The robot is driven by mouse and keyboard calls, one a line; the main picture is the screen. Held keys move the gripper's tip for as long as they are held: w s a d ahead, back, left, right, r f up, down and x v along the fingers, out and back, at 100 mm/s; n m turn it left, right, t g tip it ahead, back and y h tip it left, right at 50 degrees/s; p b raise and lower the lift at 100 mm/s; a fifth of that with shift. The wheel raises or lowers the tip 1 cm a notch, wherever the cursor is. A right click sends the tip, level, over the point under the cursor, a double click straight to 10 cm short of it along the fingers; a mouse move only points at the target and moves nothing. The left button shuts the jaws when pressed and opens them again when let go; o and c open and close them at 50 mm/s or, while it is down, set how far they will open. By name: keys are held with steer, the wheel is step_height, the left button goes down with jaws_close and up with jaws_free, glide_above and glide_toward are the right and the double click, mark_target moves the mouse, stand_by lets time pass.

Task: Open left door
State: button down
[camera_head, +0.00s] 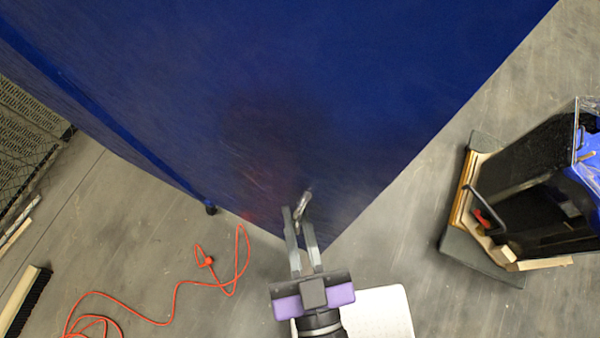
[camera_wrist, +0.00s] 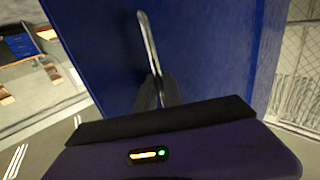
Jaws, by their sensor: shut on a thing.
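A large blue door panel (camera_head: 300,90) fills the upper middle of the head view. It also fills the middle of the wrist view (camera_wrist: 205,50). A metal bar handle (camera_head: 303,203) stands on it near its lower corner, and shows as a long loop in the wrist view (camera_wrist: 147,40). My gripper (camera_head: 298,212) reaches up from the bottom, and its fingers are shut on the handle. In the wrist view the dark fingertips (camera_wrist: 157,90) close around the handle's near end. Part of the handle is hidden by the fingers.
An orange cable (camera_head: 175,290) lies on the grey floor at lower left. A black bin-like object (camera_head: 535,190) stands on a wooden base at right. Wire mesh fencing (camera_head: 25,130) is at far left. Grey floor (camera_head: 385,245) is open between the panel and the bin.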

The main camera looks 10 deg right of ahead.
steer(key=shift+a+f, duration=0.1)
steer(key=shift+a, duration=0.1)
steer(key=c, duration=1.6)
jaws_free()
steer(key=shift+o, duration=0.6)
steer(key=shift+d, duration=0.1)
steer(key=s+b, duration=0.2)
steer(key=s, duration=0.5)
steer(key=shift+s+d, duration=0.3)
steer(key=shift+s, duration=0.1)
